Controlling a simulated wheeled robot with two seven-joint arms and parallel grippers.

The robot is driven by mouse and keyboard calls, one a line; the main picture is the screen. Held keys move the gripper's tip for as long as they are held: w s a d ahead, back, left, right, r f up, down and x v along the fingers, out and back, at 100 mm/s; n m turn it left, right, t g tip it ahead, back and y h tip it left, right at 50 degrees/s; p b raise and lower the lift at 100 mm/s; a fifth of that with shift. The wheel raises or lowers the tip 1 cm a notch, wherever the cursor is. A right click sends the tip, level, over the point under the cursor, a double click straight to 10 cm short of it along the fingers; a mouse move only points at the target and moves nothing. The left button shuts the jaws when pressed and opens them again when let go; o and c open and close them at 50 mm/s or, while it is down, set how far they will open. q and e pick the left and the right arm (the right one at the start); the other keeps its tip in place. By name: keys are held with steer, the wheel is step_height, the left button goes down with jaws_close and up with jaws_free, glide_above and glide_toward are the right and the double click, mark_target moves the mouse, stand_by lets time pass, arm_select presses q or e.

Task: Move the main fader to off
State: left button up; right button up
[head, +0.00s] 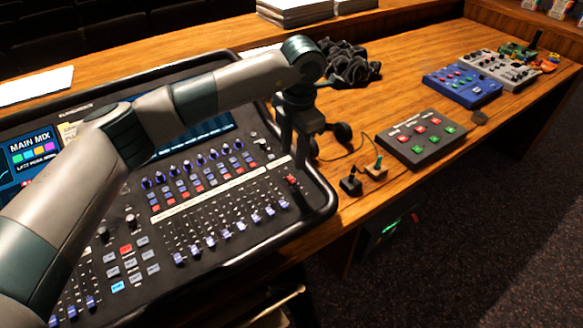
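The mixing desk (258,232) fills the left and lower left of the head view. A red fader cap (291,181), apart from the rows of blue-capped faders, sits near the desk's right edge; I take it to be the main fader. My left arm reaches across the desk from the left. Its gripper (298,158) points down just above and behind the red cap, with no clear contact. The fingers are dark and overlap in this view, so their opening is unclear. My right gripper is out of view.
A grey button box (421,137), small jacks (352,185), a blue pedal unit (462,88) and a grey unit (499,70) lie on the wooden table to the right. A black cable bundle (346,65) lies behind the gripper. Bare wood (400,78) shows between them.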

mark_target(291, 178)
arm_select(q)
steer(key=f, duration=0.2)
steer(key=f+p, duration=0.1)
steer(key=f, duration=0.2)
steer(key=f+p, duration=0.1)
steer(key=f, duration=0.2)
steer(key=shift+w+a+f, duration=0.15)
steer(key=shift+w+a, duration=0.15)
steer(key=shift+w, duration=0.05)
jaws_close()
